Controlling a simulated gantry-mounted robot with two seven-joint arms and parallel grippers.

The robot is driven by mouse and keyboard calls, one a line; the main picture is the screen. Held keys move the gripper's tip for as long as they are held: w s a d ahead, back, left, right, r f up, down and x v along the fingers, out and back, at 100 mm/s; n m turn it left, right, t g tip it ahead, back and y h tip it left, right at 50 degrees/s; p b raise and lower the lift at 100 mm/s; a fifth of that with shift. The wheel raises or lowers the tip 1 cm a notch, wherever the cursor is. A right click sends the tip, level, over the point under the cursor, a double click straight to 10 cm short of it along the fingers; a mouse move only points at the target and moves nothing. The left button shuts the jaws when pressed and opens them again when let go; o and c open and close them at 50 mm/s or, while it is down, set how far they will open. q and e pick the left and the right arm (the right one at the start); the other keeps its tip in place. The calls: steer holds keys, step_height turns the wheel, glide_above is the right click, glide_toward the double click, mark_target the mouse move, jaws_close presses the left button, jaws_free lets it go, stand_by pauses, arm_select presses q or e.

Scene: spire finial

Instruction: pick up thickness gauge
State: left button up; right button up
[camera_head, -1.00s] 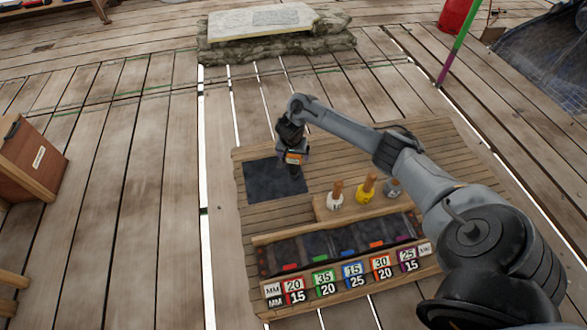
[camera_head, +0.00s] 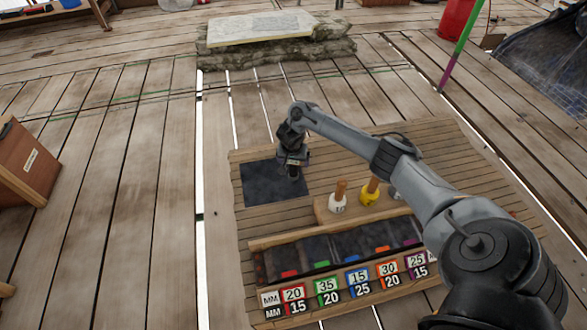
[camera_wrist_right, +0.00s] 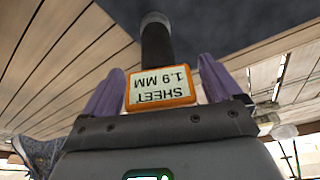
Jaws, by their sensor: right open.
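The thickness gauge (camera_wrist_right: 160,88) shows in the right wrist view as an orange-framed label reading "SHEET 1.9 MM", with a dark round shaft (camera_wrist_right: 156,40) beyond it. It lies between the two purple fingers of my right gripper (camera_wrist_right: 162,84), with a gap on each side. The fingers are open. In the head view, my right gripper (camera_head: 293,164) is over the right part of the dark mat (camera_head: 262,187). A small dark piece shows below it there, too small to identify surely. My left gripper is out of view.
A wooden block (camera_head: 324,217) holds a white-based piece (camera_head: 338,204) and a yellow-based piece (camera_head: 369,194). In front, a slotted tray (camera_head: 330,235) has coloured number labels. The boards left of the mat are clear.

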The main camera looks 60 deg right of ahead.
steer(key=shift+r, duration=0.1)
steer(key=c, duration=1.3)
steer(key=shift+o, duration=0.2)
